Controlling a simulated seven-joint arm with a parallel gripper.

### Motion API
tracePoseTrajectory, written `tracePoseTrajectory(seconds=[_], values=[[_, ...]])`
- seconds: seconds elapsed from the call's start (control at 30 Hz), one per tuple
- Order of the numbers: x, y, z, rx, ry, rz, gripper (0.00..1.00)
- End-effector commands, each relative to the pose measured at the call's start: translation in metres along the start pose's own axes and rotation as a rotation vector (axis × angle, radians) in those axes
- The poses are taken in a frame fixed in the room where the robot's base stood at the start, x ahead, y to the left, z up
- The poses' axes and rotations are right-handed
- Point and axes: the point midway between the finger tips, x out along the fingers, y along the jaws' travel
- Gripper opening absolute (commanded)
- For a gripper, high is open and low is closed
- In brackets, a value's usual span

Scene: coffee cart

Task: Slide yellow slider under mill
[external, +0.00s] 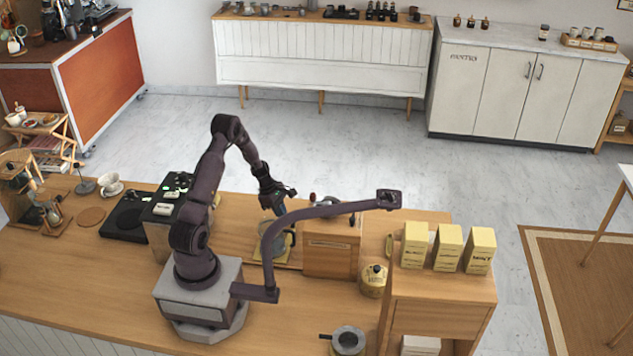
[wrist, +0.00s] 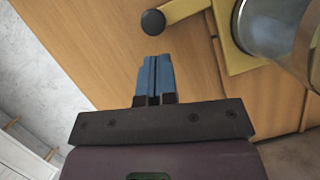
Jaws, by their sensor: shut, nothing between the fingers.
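The yellow slider (wrist: 227,50) is a flat plate in the wrist view, with a glass vessel (wrist: 275,30) standing on it. A yellow arm (wrist: 185,9) with a dark round knob (wrist: 153,22) extends to the left of the plate. My gripper (wrist: 156,60) has its blue fingers shut and empty, just below the knob in the picture and apart from the plate. In the external view, my gripper (external: 280,211) points down over the slider (external: 283,258). The wooden box with a crank on top, apparently the mill (external: 330,258), stands just right of it. My arm partly hides the slider.
A black-topped machine (external: 165,208) stands left of the slider. A round yellow canister (external: 373,281) and a wooden shelf with yellow boxes (external: 447,247) stand to the right. A dark-handled metal cup (external: 348,341) is at the front. The front left counter is clear.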

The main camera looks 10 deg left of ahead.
Motion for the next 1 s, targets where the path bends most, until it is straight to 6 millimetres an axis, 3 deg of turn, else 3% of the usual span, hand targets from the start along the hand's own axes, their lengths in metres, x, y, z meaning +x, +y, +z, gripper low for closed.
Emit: tracePoseTrajectory(seconds=[0.2,0.67,0.87,1.0], values=[[0.005,0.000,0.013,0.000,-0.001,0.000,0.00],[0.006,0.001,0.018,0.001,-0.001,-0.001,0.00],[0.016,0.007,0.040,0.005,-0.001,-0.002,0.00],[0.027,0.014,0.068,0.006,-0.001,-0.003,0.00]])
